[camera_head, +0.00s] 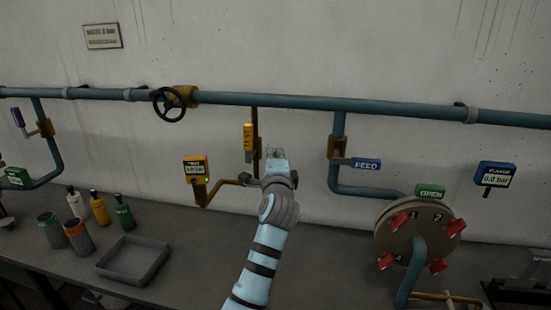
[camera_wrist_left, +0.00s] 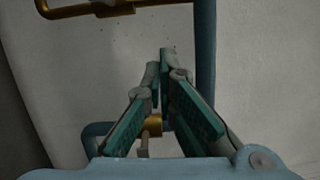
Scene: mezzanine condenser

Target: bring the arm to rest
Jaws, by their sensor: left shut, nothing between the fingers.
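My left arm (camera_head: 263,240) reaches up from the bottom middle of the head view, light blue with dark bands. Its gripper (camera_head: 274,153) is in front of the wall, just right of the yellow TEST handle. In the left wrist view the green-padded fingers (camera_wrist_left: 160,68) come together at their tips with nothing between them. I cannot tell from the head view whether the gripper touches the handle or its pipe. My right gripper does not show.
The TEST handle (camera_head: 248,138), the TEST gauge (camera_head: 195,170) and the FEED handle (camera_head: 366,163) flank the gripper. A blue pipe (camera_head: 270,102) runs above. Below are a grey tray (camera_head: 103,267), several bottles and a round flange (camera_head: 390,243).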

